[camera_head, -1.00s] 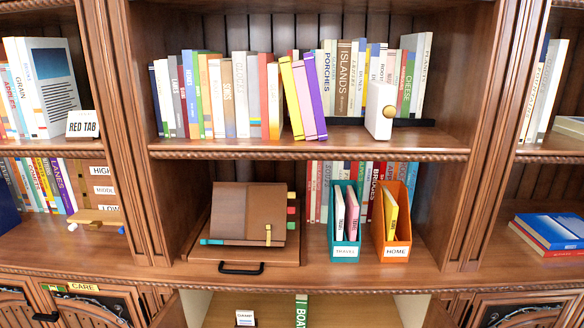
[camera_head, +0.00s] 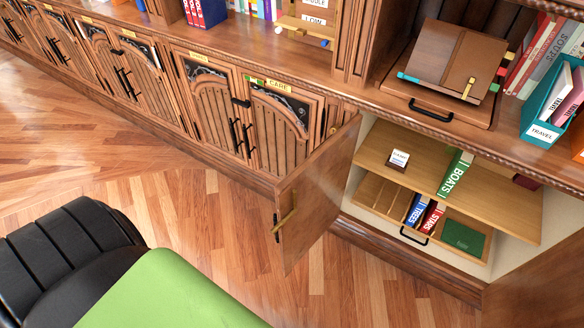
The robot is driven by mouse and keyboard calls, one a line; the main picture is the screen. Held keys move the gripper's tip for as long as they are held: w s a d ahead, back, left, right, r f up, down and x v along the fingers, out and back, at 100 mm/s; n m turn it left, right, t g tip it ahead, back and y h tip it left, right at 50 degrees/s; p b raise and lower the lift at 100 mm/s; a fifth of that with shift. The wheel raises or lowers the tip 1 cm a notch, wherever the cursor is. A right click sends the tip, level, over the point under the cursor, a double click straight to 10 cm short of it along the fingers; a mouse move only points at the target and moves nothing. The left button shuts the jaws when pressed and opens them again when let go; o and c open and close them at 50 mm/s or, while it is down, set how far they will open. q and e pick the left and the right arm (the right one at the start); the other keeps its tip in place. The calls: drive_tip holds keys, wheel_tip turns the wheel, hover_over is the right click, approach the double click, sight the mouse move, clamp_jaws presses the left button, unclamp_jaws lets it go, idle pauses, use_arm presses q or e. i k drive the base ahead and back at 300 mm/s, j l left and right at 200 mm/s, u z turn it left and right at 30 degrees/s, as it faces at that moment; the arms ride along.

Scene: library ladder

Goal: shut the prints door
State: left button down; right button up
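No door label reading "prints" is legible. A low cabinet stands open at the right. Inside, a wooden shelf (camera_head: 412,172) holds a green BOATS volume (camera_head: 455,174) and a small card. Below it, a tray with a black handle (camera_head: 413,236) holds TREES and STARS volumes. Neither gripper is in view.
Closed doors (camera_head: 282,130) with black handles run leftward, one pair labelled CARE. The wooden floor (camera_head: 190,215) before them is clear. A black ribbed shape and green surface (camera_head: 170,295) fill the lower left; I cannot tell what they are. A book stand (camera_head: 445,60) sits above.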

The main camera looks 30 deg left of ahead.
sight(320, 181)
drive_tip(key=j+z, duration=0.15)
drive_tip(key=j, duration=0.3)
drive_tip(key=j+z, duration=0.2)
drive_tip(key=j, duration=0.25)
drive_tip(key=k+j+z, duration=0.15)
drive_tip(key=j, duration=0.3)
drive_tip(key=j+z, duration=0.15)
drive_tip(key=j, duration=0.35)
drive_tip(key=k+j+z, duration=0.2)
drive_tip(key=j, duration=0.2)
drive_tip(key=i, duration=0.05)
